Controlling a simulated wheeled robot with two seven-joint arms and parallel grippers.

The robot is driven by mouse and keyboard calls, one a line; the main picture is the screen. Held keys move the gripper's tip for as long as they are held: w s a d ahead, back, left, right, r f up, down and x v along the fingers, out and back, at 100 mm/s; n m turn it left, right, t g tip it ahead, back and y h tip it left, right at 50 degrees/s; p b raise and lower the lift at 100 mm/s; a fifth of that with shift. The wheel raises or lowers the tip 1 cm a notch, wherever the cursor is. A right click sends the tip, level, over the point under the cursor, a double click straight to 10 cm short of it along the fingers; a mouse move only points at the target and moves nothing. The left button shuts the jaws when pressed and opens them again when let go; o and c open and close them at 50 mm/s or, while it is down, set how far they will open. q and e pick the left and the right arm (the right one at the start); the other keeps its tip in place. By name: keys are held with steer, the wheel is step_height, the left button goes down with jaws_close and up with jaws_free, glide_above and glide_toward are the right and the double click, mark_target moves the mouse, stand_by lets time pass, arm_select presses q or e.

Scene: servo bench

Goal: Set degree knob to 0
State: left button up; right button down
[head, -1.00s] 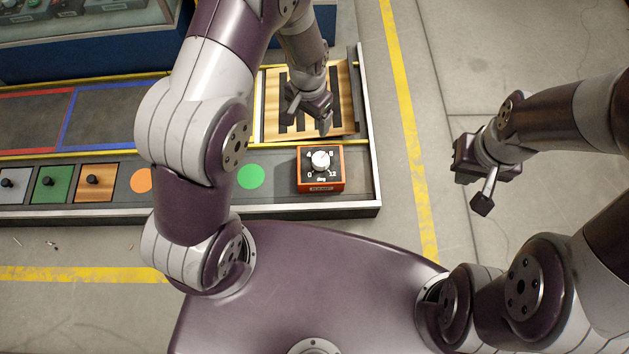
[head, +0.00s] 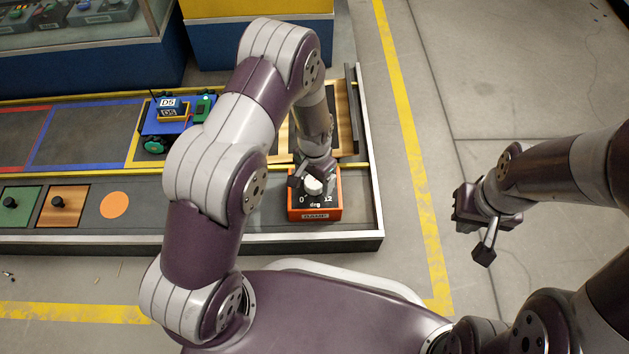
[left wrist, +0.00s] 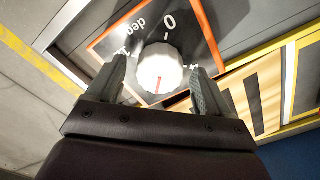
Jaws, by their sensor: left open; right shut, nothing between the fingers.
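The white degree knob (head: 314,187) sits on an orange-edged box with a black face (head: 326,206) at the right end of the bench. In the left wrist view the knob (left wrist: 160,70) has a red pointer line aimed toward the bottom of the picture, away from the 0 mark (left wrist: 168,19). My left gripper (head: 312,178) is over the box. In the left wrist view its open fingers (left wrist: 160,80) stand on either side of the knob; contact is unclear. The gripper partly hides the dial in the head view. My right gripper (head: 484,252) is shut and empty, over the floor.
A slatted wooden panel (head: 345,120) lies just behind the box. A small blue and green vehicle (head: 165,128) stands on the bench to the left. An orange disc (head: 114,205) and panels with black knobs (head: 60,203) are on the front strip. Floor right of the bench is clear.

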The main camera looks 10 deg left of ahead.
arm_select(q)
steer(key=c, duration=1)
steer(key=shift+c, duration=0.2)
steer(key=shift+r, duration=0.1)
